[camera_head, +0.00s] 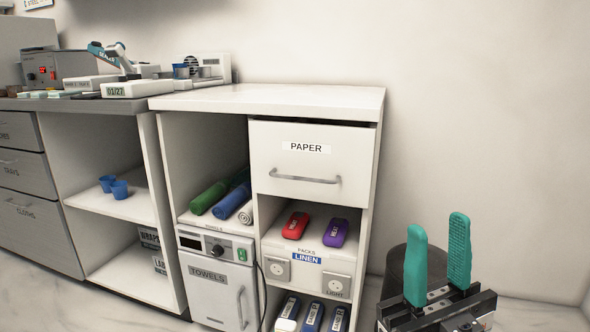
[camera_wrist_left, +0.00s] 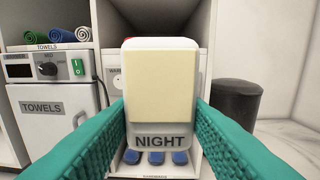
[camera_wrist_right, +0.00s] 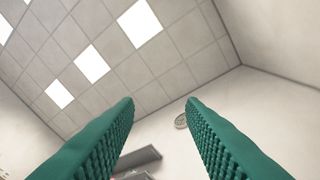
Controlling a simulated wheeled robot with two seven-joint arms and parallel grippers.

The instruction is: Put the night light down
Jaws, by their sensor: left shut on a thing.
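The night light (camera_wrist_left: 160,125), a white block with a cream face and the word NIGHT, is upright between the green fingers of my left gripper (camera_wrist_left: 160,122). That gripper is shut on it, in front of the open shelf unit, and is outside the head view. The light hides much of the unit behind it. My right gripper (camera_head: 438,262) is at the lower right of the head view, fingers pointing up, open and empty. Its fingers also show apart in the right wrist view, against the ceiling.
Two white socket plates, one at left (camera_head: 277,269) and one above a LIGHT label (camera_head: 337,285), sit under the shelf with red (camera_head: 296,226) and purple (camera_head: 333,233) packs. The PAPER drawer (camera_head: 308,165) is above. A dark bin (camera_head: 396,268) stands right of the unit. The white top (camera_head: 280,99) is largely clear.

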